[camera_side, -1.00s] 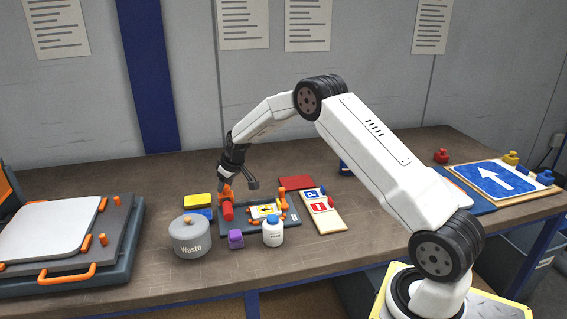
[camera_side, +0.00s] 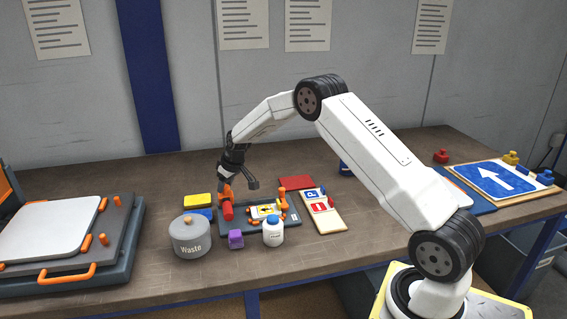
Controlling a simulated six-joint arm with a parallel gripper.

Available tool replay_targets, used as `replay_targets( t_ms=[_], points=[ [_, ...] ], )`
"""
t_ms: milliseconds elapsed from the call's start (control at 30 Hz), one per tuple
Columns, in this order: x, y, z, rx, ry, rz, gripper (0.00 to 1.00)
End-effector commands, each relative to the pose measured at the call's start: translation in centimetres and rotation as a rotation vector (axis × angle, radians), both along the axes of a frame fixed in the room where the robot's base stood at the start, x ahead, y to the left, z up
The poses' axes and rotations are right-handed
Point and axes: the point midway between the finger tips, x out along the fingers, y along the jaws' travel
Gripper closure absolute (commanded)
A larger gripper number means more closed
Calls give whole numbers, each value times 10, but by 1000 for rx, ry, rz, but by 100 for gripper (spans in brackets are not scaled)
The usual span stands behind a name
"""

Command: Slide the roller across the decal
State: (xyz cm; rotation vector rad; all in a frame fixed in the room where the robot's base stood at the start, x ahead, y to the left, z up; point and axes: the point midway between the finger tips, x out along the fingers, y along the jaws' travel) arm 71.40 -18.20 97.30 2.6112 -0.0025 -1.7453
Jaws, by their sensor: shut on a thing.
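The roller (camera_side: 227,211) has a red cylinder and an orange handle. It stands at the left end of the dark board (camera_side: 240,228). My gripper (camera_side: 226,187) is shut on its orange handle, from above. The decal (camera_side: 264,211), a small pale sheet with a yellow and black sign picture, lies on the board to the right of the roller. Orange clamps (camera_side: 283,205) stand at the board's right side. The white bottle in front hides a little of the board near the decal.
A grey waste bin (camera_side: 190,237), a purple block (camera_side: 236,239) and a white bottle (camera_side: 273,232) stand in front of the board. Yellow (camera_side: 197,200) and blue pads lie left. A red pad (camera_side: 296,182) and a sign panel (camera_side: 326,216) lie right. A flat press (camera_side: 60,235) stands far left.

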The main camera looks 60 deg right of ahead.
Motion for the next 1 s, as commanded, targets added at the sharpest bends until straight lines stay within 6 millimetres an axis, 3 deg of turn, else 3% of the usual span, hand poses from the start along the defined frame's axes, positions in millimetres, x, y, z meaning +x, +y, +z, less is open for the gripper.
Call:
replay_targets(
  t_ms=[267, 700, 1000],
  points=[
    [-11, -12, 0, 2, 2, -1, 100],
    [-78, -79, 0, 3, 2, -5, 100],
    [-97, -97, 0, 1, 0, 0, 100]
  ],
)
